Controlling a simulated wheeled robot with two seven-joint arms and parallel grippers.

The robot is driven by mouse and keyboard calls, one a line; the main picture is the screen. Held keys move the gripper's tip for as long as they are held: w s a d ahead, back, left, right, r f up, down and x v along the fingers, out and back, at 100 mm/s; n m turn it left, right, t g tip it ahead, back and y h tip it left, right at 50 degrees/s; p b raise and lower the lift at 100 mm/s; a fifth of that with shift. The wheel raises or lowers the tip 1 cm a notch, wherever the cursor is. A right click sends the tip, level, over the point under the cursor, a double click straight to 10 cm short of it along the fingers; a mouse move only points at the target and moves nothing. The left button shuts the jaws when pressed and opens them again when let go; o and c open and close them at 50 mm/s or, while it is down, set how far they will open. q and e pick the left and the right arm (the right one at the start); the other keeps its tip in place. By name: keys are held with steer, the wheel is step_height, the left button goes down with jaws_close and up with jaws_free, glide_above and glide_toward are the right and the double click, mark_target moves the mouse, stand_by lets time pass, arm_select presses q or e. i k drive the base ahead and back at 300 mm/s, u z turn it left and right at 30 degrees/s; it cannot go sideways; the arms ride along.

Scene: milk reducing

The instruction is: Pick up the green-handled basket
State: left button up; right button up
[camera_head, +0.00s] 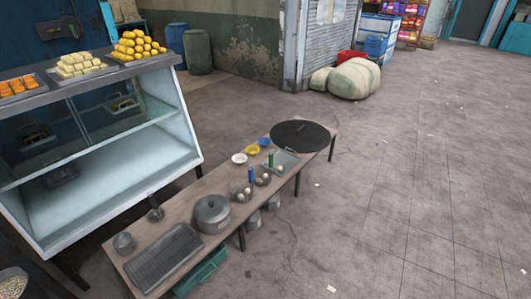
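A low wooden table (191,200) runs diagonally through the lower middle of the head view. A small upright green piece (271,159) stands at the left edge of a grey tray-like container (288,158) near the table's far end. Nearer, a small round wire-like basket (238,186) has a dark blue upright piece (250,174) beside or on it. Small pale round items lie around both. The details are too small to tell which is the green-handled basket. Neither of my grippers is in view.
A lidded pot (212,214), a dark ridged tray (164,258) and a large black round pan (300,135) crowd the table. A glass display case (110,150) stands to the left. Beneath is a green crate (203,271).

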mark_target(271, 154)
steer(key=i, duration=1.55)
steer(key=u, duration=0.75)
